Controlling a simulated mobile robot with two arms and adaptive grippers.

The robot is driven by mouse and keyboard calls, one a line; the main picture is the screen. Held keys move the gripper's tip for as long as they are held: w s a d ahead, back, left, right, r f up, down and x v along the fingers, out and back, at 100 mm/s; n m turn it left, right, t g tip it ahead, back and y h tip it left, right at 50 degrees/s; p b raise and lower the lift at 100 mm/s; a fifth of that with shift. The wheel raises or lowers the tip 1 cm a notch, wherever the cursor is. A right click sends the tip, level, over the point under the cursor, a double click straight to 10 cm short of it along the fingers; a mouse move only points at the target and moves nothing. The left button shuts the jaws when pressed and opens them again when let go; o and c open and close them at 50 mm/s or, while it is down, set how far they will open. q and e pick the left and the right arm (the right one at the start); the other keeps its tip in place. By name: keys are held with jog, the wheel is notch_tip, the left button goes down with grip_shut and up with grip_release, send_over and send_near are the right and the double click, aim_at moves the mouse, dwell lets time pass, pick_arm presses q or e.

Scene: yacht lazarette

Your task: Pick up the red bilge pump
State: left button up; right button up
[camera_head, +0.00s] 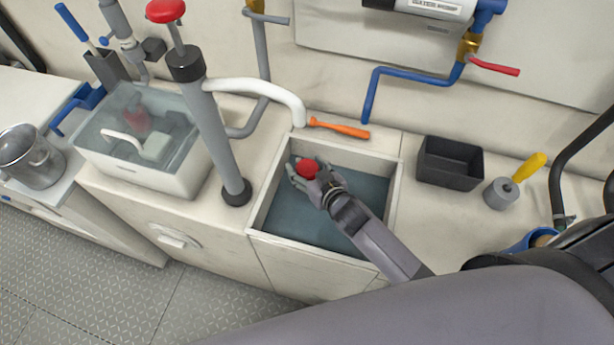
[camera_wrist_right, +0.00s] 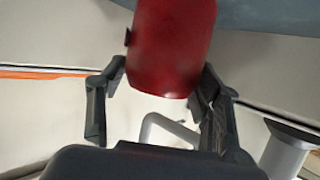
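The red bilge pump (camera_head: 307,168) shows as a small red shape inside the open, teal-floored bin (camera_head: 256,207). In the right wrist view it is a larger, rounded red body (camera_wrist_right: 173,45) with a small black tab on its left side. My right gripper (camera_head: 312,180) reaches into the bin from the lower right. In the wrist view its fingers (camera_wrist_right: 160,72) close in on both sides of the red body and appear to touch it. Whether its underside touches the bin floor is hidden. My left gripper is not in view.
Left of the bin stand a tall grey hand pump (camera_head: 214,135) and a clear-lidded box (camera_head: 185,180) with another red item inside. An orange-handled tool (camera_head: 340,127) lies behind the bin. A black tray (camera_head: 450,178) and a yellow-handled tool (camera_head: 528,167) are to the right.

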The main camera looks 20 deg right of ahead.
jog(key=shift+r, duration=0.1)
grip_shut()
dwell(0.5)
